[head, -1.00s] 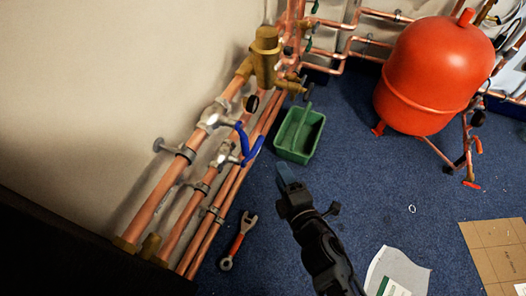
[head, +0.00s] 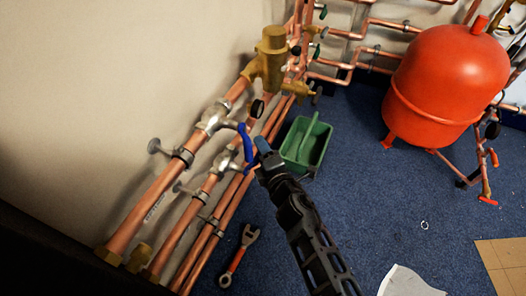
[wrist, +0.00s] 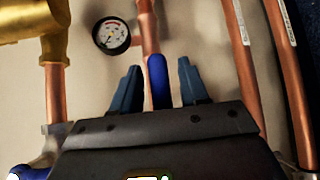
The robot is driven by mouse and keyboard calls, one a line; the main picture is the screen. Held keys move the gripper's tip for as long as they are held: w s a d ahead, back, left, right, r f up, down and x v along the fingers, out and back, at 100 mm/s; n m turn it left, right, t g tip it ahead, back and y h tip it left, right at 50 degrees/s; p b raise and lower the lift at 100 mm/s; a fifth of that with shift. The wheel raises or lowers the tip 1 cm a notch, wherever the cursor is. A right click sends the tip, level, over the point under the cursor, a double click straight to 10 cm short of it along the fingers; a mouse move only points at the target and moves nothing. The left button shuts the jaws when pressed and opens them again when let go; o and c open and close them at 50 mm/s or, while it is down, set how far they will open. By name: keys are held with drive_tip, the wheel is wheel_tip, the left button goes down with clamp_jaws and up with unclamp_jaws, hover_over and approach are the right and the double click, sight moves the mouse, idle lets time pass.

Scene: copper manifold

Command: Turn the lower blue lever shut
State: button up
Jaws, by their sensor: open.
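The lower blue lever (head: 246,167) sits on the valve of the lower pipe and is partly hidden by my gripper (head: 264,147). In the wrist view the lever (wrist: 157,82) stands between the two blue fingertips of my gripper (wrist: 158,88), with a gap on each side. The fingers are open and do not appear to touch it. The upper blue lever (head: 246,138) is close beside it on the valve of the upper pipe. A blue piece of that upper lever (wrist: 30,172) shows at the lower left of the wrist view.
A brass valve body (head: 271,60) and a gauge (wrist: 111,35) are near the levers. Copper pipes (head: 145,215) run along the wall. A green tray (head: 304,145), a red-handled wrench (head: 238,258) and a red tank (head: 445,85) are on the blue floor.

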clamp_jaws()
idle(0.4)
